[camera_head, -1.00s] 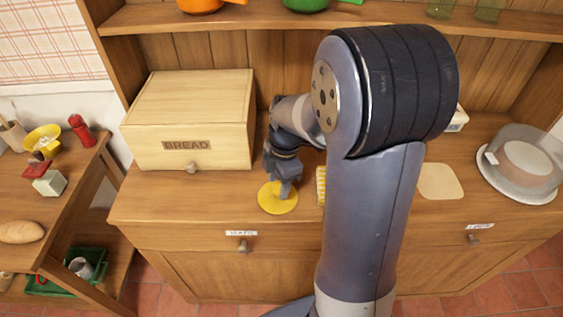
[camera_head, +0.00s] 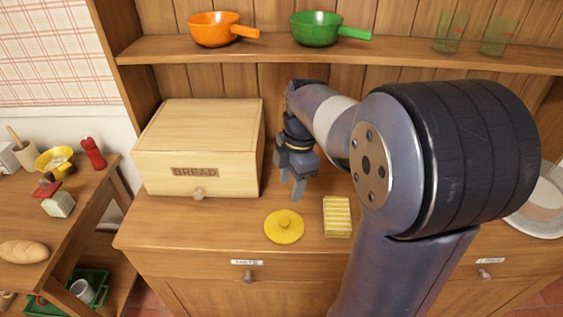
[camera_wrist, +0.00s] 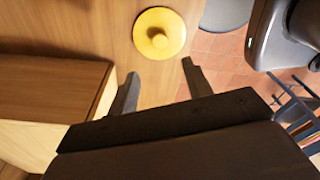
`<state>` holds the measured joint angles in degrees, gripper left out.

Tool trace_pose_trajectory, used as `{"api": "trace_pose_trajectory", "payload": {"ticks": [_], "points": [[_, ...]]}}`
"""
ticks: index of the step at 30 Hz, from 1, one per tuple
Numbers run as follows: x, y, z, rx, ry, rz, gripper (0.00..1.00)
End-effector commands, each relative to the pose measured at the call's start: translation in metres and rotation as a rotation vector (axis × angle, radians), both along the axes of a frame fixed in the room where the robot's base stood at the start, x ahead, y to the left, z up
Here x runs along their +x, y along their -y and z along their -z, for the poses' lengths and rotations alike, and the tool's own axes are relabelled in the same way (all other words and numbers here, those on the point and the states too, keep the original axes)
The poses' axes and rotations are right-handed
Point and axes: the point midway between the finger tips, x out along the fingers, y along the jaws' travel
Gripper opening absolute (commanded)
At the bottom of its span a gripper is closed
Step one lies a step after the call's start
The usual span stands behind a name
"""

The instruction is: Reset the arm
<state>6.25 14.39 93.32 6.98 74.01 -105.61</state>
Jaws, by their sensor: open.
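My gripper (camera_head: 298,178) is open and empty. In the head view it hangs above the cabinet counter, right of the bread box and behind the yellow lid (camera_head: 284,226). The lid is round with a small knob and lies flat on the counter near its front edge. In the wrist view the lid (camera_wrist: 159,34) shows beyond my open fingertips (camera_wrist: 160,82), apart from them.
A wooden bread box (camera_head: 199,150) stands left of my gripper. A yellow striped cloth (camera_head: 337,216) lies right of the lid. An orange pan (camera_head: 216,30) and a green pan (camera_head: 315,29) stand on the shelf above. A cake dish (camera_head: 543,208) is at the right.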

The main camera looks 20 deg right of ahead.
Motion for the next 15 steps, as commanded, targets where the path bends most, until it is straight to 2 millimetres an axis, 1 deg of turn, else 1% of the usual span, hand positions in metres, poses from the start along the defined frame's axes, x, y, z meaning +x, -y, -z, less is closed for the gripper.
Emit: {"api": "trace_pose_trajectory", "payload": {"ticks": [5, 8, 15], "points": [[-0.001, -0.002, 0.016, 0.001, -0.003, 0.000, 0.47], [-0.001, -0.004, 0.033, 0.001, -0.006, -0.001, 0.47], [-0.002, -0.010, 0.081, 0.001, -0.006, -0.001, 0.47]]}}
